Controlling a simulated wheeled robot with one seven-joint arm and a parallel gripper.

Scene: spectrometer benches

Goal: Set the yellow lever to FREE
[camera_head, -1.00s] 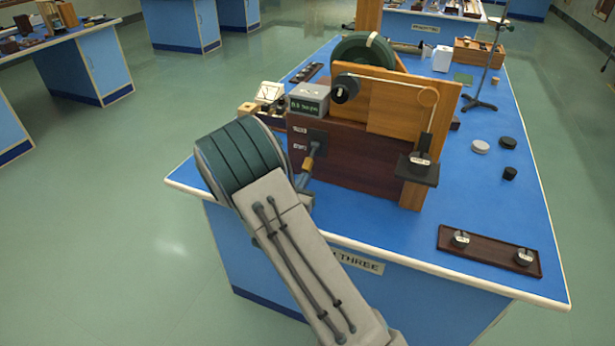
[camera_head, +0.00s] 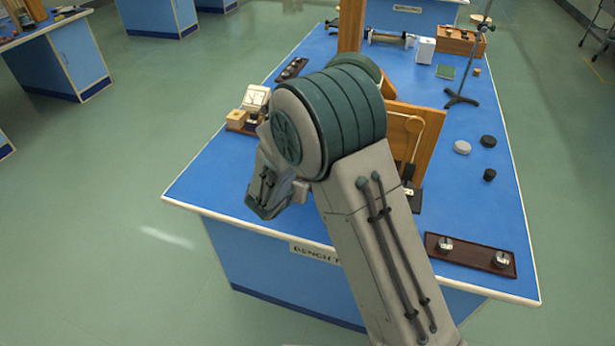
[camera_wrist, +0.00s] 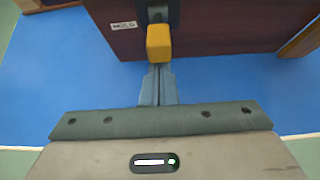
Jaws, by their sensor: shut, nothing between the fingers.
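The yellow lever (camera_wrist: 159,43) shows in the wrist view as a yellow block on a dark mount on the front of a dark red-brown box (camera_wrist: 217,25). A small plate reading HOLD (camera_wrist: 124,25) is on the box to the left of the lever. The FREE marking is not visible now. My gripper (camera_wrist: 157,72) is shut and empty, its fingertips just below the lever in the wrist view. I cannot tell whether they touch it. In the head view my arm hides the lever and most of the box.
The apparatus's wooden panel (camera_head: 426,120) shows behind my arm on the blue bench (camera_head: 225,185). A brown tray with two metal weights (camera_head: 472,254) lies at the front right. Several small discs and a stand (camera_head: 462,97) are farther back. Blue bench top is clear at the front left.

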